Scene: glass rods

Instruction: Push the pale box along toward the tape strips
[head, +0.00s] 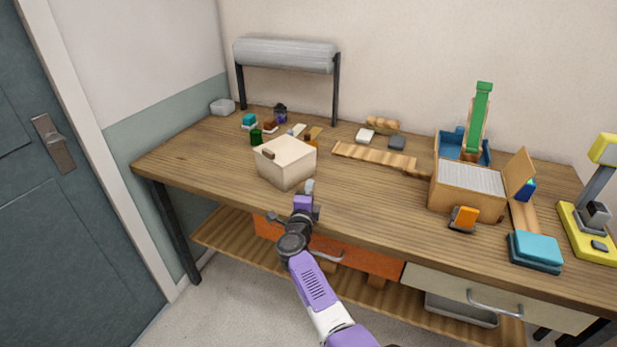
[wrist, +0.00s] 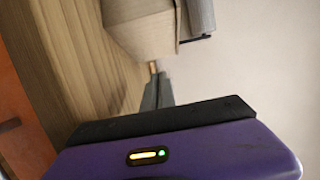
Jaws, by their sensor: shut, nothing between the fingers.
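The pale box (head: 285,164) stands upright on the left half of the wooden bench, with a small brown piece on its top edge. It also shows in the wrist view (wrist: 143,32). My gripper (head: 310,185) is shut and empty, low at the box's front right corner. In the wrist view its fingertips (wrist: 154,72) point at the box's near edge; I cannot tell if they touch. Small pale and tan strips (head: 314,132) lie just behind the box, partly hidden by it; I cannot tell for sure that they are the tape strips.
Small bottles and blocks (head: 256,137) stand behind the box to the left. A flat wooden strip (head: 374,157) lies right of it. A cardboard box of files (head: 466,190) stands further right. The bench top (head: 355,200) is clear between my gripper and the files.

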